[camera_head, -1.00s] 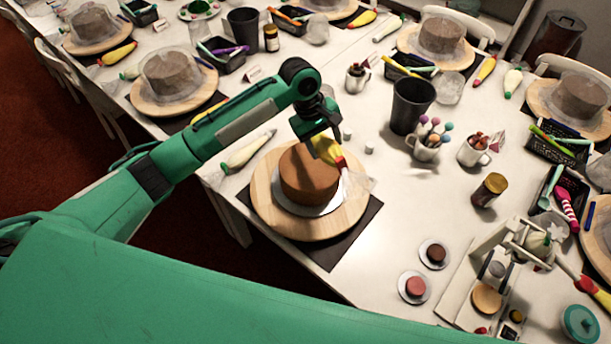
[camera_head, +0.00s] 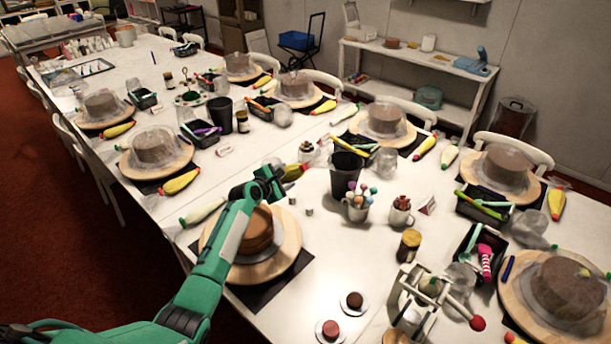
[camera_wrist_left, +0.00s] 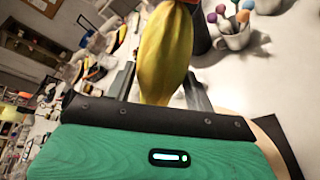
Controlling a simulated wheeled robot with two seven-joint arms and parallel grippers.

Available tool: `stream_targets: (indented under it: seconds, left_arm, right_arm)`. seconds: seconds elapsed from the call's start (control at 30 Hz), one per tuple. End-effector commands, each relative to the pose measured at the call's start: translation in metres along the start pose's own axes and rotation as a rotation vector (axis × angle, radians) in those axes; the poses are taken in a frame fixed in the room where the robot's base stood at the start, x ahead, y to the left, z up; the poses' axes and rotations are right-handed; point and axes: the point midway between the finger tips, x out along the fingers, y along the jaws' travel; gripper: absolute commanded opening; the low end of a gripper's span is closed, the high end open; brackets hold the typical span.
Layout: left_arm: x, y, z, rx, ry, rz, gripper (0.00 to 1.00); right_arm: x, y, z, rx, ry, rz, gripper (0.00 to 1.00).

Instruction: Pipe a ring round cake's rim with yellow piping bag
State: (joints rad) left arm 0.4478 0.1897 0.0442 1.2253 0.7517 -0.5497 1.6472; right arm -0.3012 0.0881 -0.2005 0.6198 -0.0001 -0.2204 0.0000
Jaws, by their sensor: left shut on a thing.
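The brown cake (camera_head: 260,238) stands on a wooden turntable (camera_head: 287,248) over a dark mat in the head view. Its left part and some of its top are hidden by my left forearm. My left gripper (camera_head: 276,181) is beyond the cake's far side and raised above the table. It is shut on the yellow piping bag (camera_head: 294,172), which sticks out to the right of the jaws. The nozzle tip is not clear. My right gripper is out of view.
A black cup (camera_head: 346,172), a mug of colored sticks (camera_head: 356,208) and another mug (camera_head: 401,212) stand right of the cake. A brown jar (camera_head: 409,245) and small plates (camera_head: 354,302) are nearer. A pale piping bag (camera_head: 203,212) lies to the left.

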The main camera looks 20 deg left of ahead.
Motion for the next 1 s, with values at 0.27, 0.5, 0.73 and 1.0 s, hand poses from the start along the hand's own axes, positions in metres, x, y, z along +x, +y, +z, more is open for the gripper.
stream_targets:
  seconds: [0.27,0.5,0.73,1.0]
  left_arm:
    - [0.000,-0.001,-0.016,-0.014,0.014,0.048,0.46]
    - [0.005,-0.012,-0.025,-0.014,0.013,0.046,0.46]
    - [0.011,-0.024,-0.036,-0.014,0.013,0.045,0.46]
    - [0.011,-0.026,-0.038,-0.013,0.013,0.045,0.46]
  right_arm:
    - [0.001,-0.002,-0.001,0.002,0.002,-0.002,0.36]
    - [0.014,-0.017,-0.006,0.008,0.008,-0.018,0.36]
    - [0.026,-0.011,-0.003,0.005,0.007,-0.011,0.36]
    - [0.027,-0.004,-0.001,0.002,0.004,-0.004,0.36]
